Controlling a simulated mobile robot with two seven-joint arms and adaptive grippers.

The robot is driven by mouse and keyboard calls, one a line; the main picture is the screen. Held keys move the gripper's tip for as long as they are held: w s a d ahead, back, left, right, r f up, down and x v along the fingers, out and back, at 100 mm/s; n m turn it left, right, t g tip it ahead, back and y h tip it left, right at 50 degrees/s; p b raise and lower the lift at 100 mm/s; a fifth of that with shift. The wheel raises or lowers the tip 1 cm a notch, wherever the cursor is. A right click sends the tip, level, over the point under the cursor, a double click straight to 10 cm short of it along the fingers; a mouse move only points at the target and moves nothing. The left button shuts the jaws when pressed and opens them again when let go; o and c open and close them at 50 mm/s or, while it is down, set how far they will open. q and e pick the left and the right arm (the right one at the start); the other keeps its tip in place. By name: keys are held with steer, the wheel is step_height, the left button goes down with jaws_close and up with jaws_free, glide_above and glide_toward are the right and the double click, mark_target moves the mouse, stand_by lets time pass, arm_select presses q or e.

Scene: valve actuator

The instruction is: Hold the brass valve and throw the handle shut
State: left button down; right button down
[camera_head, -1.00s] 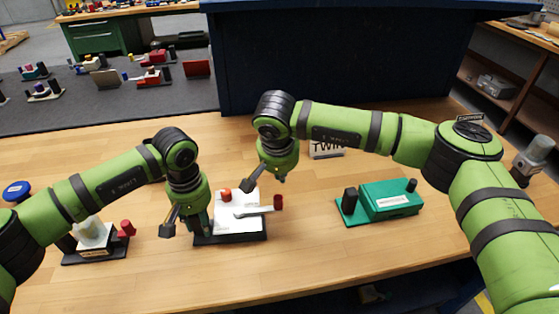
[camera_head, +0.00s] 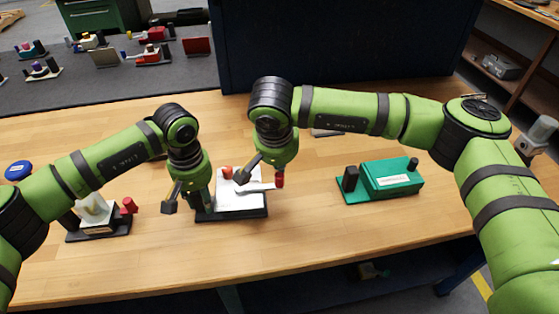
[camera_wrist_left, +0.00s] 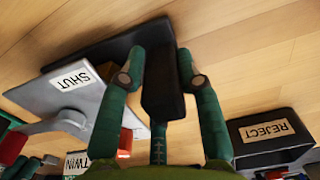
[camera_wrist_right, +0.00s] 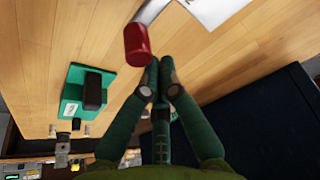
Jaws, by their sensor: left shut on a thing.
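The valve unit has a white plate (camera_head: 240,202) on a black base (camera_head: 232,215), a grey lever (camera_head: 257,187) and a red handle (camera_head: 279,180) at the lever's right end. The left wrist view shows its SHUT label (camera_wrist_left: 70,78) and a small brass-coloured part beside it. My left gripper (camera_head: 203,207) is shut on the black post (camera_wrist_left: 162,75) at the unit's left end. My right gripper (camera_wrist_right: 160,75) has its fingers together and empty, just beside the red handle (camera_wrist_right: 137,45). I cannot tell whether they touch.
A black stand with a REJECT label (camera_wrist_left: 265,130) and a red-ended part is to the left. A green unit (camera_head: 390,178) with black posts stands to the right. A blue round object (camera_head: 18,169) lies far left. The front of the wooden bench is clear.

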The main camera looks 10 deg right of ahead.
mark_target(283, 177)
steer(key=shift+s+m, duration=0.4)
steer(key=shift+s, duration=1.2)
steer(key=s+a+m+h, duration=0.1)
steer(key=s+a+m, duration=0.2)
steer(key=s+a, duration=0.4)
steer(key=shift+s+a+g, duration=0.25)
steer(key=shift+s+g, duration=0.05)
steer(key=shift+s, duration=0.1)
stand_by(0.4)
